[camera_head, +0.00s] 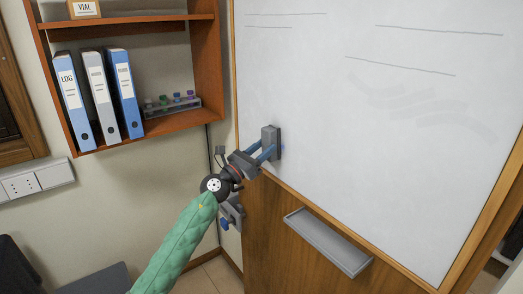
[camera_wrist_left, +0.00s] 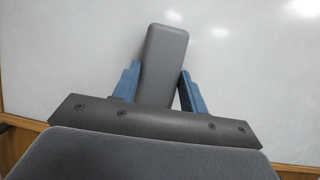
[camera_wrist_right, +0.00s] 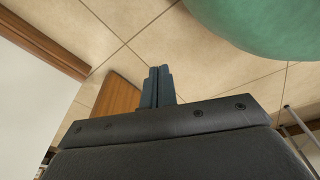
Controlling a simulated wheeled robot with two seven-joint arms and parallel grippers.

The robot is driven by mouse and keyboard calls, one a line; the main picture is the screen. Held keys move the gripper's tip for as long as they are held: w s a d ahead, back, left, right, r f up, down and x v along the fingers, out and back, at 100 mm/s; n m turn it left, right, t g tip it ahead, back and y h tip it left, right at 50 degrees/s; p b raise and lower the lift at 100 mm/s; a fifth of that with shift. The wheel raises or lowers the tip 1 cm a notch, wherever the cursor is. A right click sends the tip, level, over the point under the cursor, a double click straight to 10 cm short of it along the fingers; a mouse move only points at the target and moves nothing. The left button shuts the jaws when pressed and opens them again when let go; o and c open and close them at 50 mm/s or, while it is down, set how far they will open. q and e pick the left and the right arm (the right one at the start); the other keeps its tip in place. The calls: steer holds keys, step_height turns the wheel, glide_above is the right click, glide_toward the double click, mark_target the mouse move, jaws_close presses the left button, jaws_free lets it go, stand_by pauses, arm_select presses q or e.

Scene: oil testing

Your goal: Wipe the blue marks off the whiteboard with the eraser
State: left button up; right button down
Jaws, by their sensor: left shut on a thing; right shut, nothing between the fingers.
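The whiteboard (camera_head: 380,110) fills the right of the head view in a wooden frame. My left gripper (camera_head: 268,153) is shut on the grey eraser (camera_head: 270,139) at the lower left of the board, close to or touching its surface. A faint blue-purple trace (camera_head: 284,147) shows just right of the eraser; the rest behind it is hidden. In the left wrist view the eraser (camera_wrist_left: 164,62) stands between the two blue fingers against the white board. My right gripper (camera_wrist_right: 158,85) is shut and empty above the tiled floor in the right wrist view.
Thin grey lines (camera_head: 440,30) and pale grey smears (camera_head: 430,105) are on the board. An empty grey tray (camera_head: 328,243) is mounted below it. A wooden shelf (camera_head: 140,140) with binders (camera_head: 95,95) and a vial rack (camera_head: 172,105) hangs at the left.

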arm_select(q)
steer(key=shift+w+d, duration=0.15)
steer(key=shift+d, duration=0.05)
